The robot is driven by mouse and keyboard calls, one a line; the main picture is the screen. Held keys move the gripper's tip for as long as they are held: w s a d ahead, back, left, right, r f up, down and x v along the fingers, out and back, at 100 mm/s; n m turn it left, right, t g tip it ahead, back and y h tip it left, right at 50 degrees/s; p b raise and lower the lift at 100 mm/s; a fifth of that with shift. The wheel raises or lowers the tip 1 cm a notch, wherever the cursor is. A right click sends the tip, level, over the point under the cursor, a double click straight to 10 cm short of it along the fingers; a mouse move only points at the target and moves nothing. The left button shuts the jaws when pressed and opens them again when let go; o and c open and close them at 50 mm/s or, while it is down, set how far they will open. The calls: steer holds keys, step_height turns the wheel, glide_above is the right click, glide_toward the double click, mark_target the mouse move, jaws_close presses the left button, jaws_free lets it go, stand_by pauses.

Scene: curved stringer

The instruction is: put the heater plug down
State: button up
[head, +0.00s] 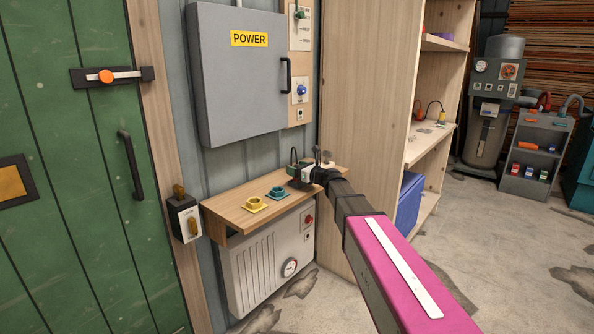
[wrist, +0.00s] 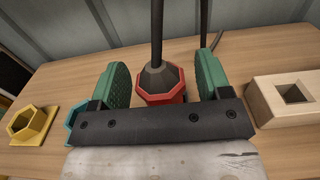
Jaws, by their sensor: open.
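The heater plug (wrist: 160,82) appears to be the red eight-sided piece with a dark grey cone and a black cable rising from its top. It stands upright on the wooden shelf (head: 232,205). My gripper (wrist: 163,74) is open, with one green pad on each side of the plug and a gap visible at both sides. The gripper's dark bar hides the plug's lower front, so I cannot tell whether it sits in a socket. In the head view my gripper (head: 310,172) is at the shelf's right end and largely hides the plug.
A yellow socket (wrist: 33,122) and a teal socket (wrist: 77,118) are left of the plug. A pale wooden block (wrist: 290,97) with a square hole is at its right. The grey POWER cabinet (head: 238,80) hangs above, and a tall wooden shelf unit (head: 365,110) stands close on the right.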

steer(key=v, duration=1.2)
steer(key=s+d+f+n+g+h, duration=0.1)
steer(key=s+f+n+g+h, duration=0.2)
steer(key=s+f+n, duration=0.5)
steer(key=s+d+f+n+g+h, duration=0.2)
steer(key=s+f+n+g+h, duration=0.3)
steer(key=f, duration=0.6)
steer(key=s+d+f+n+g+h, duration=0.1)
steer(key=s+d+f+n+h, duration=0.2)
steer(key=s+d+f+n, duration=0.1)
steer(key=s+d+f+n+g+h, duration=0.2)
steer(key=s+d+f+n+h, duration=0.1)
steer(key=s+d+f+n, duration=0.2)
steer(key=shift+s+d+f+n, duration=0.3)
steer(key=shift+s+d+n, duration=0.7)
steer(key=shift+s+n, duration=1.1)
steer(key=shift+s+m, duration=0.25)
steer(key=shift+m, duration=0.05)
